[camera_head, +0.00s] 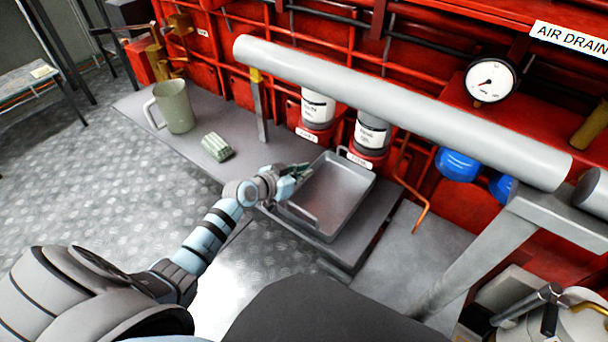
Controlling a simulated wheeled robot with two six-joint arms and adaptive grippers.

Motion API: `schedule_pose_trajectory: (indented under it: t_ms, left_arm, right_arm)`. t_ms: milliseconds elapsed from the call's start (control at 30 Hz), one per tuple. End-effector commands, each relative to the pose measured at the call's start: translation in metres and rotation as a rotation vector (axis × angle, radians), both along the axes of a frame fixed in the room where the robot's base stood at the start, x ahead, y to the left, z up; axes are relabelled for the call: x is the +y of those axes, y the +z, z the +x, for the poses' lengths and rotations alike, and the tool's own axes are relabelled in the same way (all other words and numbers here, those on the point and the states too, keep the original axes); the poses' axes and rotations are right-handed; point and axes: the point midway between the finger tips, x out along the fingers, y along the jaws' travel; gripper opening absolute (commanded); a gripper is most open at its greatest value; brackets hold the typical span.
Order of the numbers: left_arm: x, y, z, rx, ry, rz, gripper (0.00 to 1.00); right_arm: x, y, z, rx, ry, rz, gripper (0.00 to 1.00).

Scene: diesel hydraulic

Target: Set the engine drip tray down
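The drip tray (336,192) is a shallow grey metal pan with raised walls and bar handles. It is at the middle of the head view, over the grey ledge below two white canisters. It looks about level; I cannot tell whether its whole base touches the ledge. My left gripper (296,173) is at the tray's left rim, with its fingers overlapping the rim. The fingers are small and partly hidden, so I cannot tell whether they grip the tray. My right gripper is not in view.
A grey-green jug (175,106) and a folded cloth (217,146) sit on the ledge to the left. A thick pale pipe (400,105) runs above the tray. Canisters (318,106) stand behind it. A bent orange pipe (408,185) rises to its right.

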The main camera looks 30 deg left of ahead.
Motion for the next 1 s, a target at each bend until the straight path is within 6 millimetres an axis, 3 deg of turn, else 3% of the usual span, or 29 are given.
schedule_pose_trajectory:
  t_ms: [133,200,267,633,767,1000]
  left_arm:
    - [0.000,-0.002,0.000,-0.002,0.000,-0.001,0.00]
    - [0.000,-0.002,0.000,0.000,0.000,0.000,0.16]
    - [0.000,-0.001,0.000,0.000,0.000,0.000,0.25]
    - [0.000,0.003,0.000,0.000,0.000,0.000,0.26]
    - [0.005,0.010,-0.015,0.002,0.001,0.002,0.26]
    - [0.018,0.036,-0.065,0.003,-0.001,0.005,0.26]
  right_arm:
    - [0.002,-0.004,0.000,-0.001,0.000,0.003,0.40]
    - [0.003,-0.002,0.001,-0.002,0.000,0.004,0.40]
    - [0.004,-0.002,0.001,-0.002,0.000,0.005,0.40]
    - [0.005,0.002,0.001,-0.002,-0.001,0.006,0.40]
    - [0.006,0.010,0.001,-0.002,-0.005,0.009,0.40]
    - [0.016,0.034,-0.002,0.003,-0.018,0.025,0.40]
